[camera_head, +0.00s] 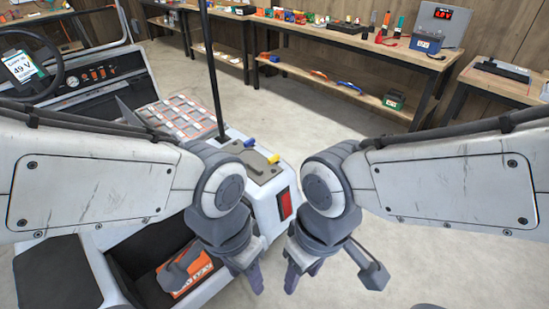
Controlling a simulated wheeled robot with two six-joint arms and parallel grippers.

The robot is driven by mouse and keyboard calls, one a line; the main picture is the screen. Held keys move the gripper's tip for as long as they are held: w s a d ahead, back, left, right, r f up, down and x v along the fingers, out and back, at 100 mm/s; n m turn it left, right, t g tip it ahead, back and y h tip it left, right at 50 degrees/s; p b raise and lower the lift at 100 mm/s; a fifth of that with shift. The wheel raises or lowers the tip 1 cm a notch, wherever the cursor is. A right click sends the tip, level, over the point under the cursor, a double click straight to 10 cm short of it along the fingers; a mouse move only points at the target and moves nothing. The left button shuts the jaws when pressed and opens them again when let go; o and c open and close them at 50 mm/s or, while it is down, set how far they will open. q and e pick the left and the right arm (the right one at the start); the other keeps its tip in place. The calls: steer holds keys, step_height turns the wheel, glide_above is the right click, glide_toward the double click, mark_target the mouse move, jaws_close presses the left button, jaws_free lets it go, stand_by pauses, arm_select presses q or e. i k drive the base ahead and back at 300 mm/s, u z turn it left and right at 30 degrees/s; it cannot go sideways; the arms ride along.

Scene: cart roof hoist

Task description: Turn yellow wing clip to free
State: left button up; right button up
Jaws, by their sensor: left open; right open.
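The small yellow wing clip (273,159) sits on the cart's rear deck, near the right edge of a grey plate (262,170). A blue clip (250,143) sits just behind it and to the left. Both of my grippers are nearer to me and lower in the picture than the yellow clip, and apart from it. My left gripper (247,274) points down by the cart's rear corner, open. My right gripper (302,272) points down just to its right, also open. No object shows between the fingers of either.
A black pole (214,75) rises from the deck left of the clips. An orange item (196,275) lies in the cart's open compartment. A workbench (330,37) with tools stands behind. The floor between cart and bench is clear.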

mark_target(274, 159)
steer(key=u, duration=0.4)
steer(key=k, duration=0.45)
steer(key=z, duration=0.4)
steer(key=i, duration=0.55)
steer(key=z, duration=0.7)
steer(key=i, duration=0.7)
steer(key=u, duration=0.7)
steer(key=i, duration=0.8)
steer(key=u, duration=0.8)
